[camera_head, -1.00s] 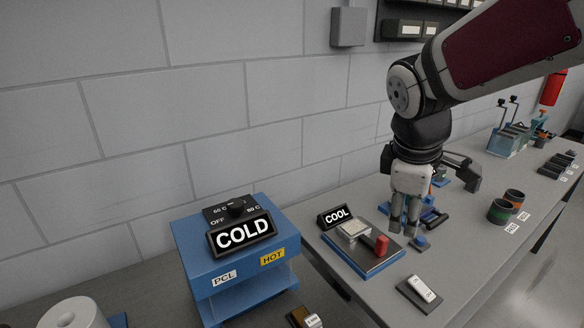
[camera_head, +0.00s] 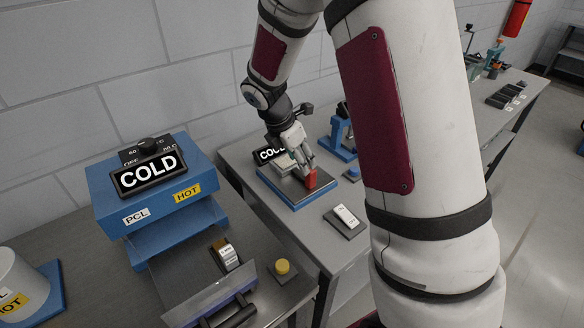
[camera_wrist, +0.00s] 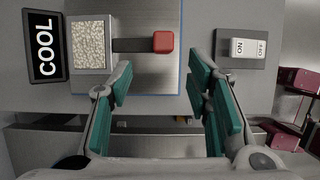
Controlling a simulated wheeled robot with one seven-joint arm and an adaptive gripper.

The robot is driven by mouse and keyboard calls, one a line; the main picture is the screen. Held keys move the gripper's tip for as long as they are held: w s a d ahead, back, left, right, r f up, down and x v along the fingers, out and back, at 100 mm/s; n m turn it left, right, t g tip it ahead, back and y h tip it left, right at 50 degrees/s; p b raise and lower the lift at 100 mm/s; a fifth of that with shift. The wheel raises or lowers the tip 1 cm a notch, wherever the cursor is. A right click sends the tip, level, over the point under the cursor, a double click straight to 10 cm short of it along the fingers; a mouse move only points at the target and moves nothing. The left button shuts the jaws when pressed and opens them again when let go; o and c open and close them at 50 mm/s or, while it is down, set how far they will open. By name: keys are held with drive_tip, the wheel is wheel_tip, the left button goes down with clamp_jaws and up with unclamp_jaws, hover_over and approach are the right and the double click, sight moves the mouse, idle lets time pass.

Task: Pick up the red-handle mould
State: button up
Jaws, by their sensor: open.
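The red-handle mould is a pale speckled block (camera_wrist: 90,44) joined by a dark bar to a red handle (camera_wrist: 163,42). It lies on a blue-edged metal plate (camera_wrist: 150,78) beside the COOL sign (camera_wrist: 44,46). In the head view the red handle (camera_head: 311,179) shows at the plate's right, and my gripper partly hides the block. My gripper (camera_head: 308,172) is over the plate, close to the handle. In the wrist view my gripper (camera_wrist: 160,72) is open, its teal-padded fingers apart, with the handle ahead of the gap between them. Nothing is between the fingers.
A switch box (camera_head: 345,220) sits right of the plate. The blue heater (camera_head: 150,190) with a COLD sign stands left, with a yellow button (camera_head: 283,268) in front. A blue press (camera_head: 342,138) stands behind my gripper. Black blocks lie farther along the bench.

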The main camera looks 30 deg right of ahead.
drive_tip(key=x, duration=0.2)
drive_tip(key=shift+d+f, duration=0.2)
drive_tip(key=shift+f, duration=0.1)
drive_tip(key=shift+d+r+p+x, duration=0.1)
drive_tip(key=shift+d+p+x, duration=0.1)
drive_tip(key=shift+x, duration=0.65)
drive_tip(key=shift+d+r+p+x, duration=0.1)
drive_tip(key=shift+d+p+x, duration=0.05)
drive_tip(key=shift+x, duration=0.75)
drive_tip(key=shift+d+p+x, duration=0.2)
drive_tip(key=shift+x, duration=0.65)
drive_tip(key=shift+c, duration=0.2)
clamp_jaws()
